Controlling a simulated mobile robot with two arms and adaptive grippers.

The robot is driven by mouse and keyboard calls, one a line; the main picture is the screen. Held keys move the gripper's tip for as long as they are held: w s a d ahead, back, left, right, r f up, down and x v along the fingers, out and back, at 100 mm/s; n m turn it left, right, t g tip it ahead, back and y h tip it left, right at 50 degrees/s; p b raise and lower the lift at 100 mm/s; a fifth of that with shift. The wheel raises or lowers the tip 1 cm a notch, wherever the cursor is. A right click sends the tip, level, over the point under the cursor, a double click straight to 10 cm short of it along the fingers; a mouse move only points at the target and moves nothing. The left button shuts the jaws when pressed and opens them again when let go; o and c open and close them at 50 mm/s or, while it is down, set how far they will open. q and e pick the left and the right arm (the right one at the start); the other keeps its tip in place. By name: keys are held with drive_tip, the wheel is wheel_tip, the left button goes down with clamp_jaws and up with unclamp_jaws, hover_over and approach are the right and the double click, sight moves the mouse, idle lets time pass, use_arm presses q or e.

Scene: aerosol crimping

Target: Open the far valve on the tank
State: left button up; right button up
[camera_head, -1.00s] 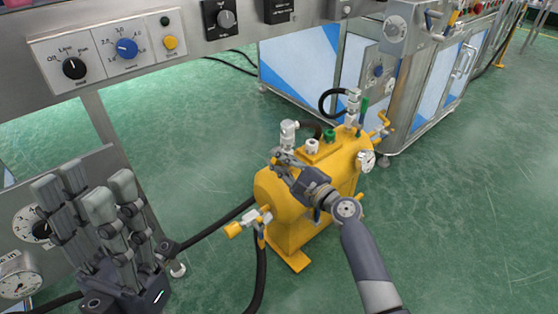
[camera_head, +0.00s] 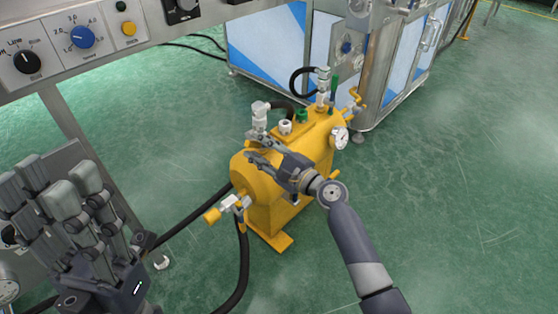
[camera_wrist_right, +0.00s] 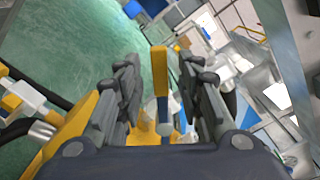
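The yellow tank (camera_head: 318,140) stands on the floor in the middle of the head view. Its far valve has a yellow handle (camera_head: 354,97) at the back right end. The near valve (camera_head: 215,214), also with a yellow handle, sticks out at the front left. My right gripper (camera_head: 252,148) is open and empty above the near part of the tank, away from the far valve. In the right wrist view a yellow bar (camera_wrist_right: 160,72) shows in the finger gap; its distance is unclear. My left gripper (camera_head: 55,195) is at the lower left, open, holding nothing visible.
A pressure gauge (camera_head: 340,138) is on the tank's right side; fittings and hoses rise from its top. A control panel (camera_head: 70,45) with knobs spans the upper left. A machine cabinet (camera_head: 275,55) stands behind the tank. The green floor at right (camera_head: 460,190) is clear.

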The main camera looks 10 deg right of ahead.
drive_tip(key=v, duration=0.9)
drive_tip(key=shift+s, duration=0.15)
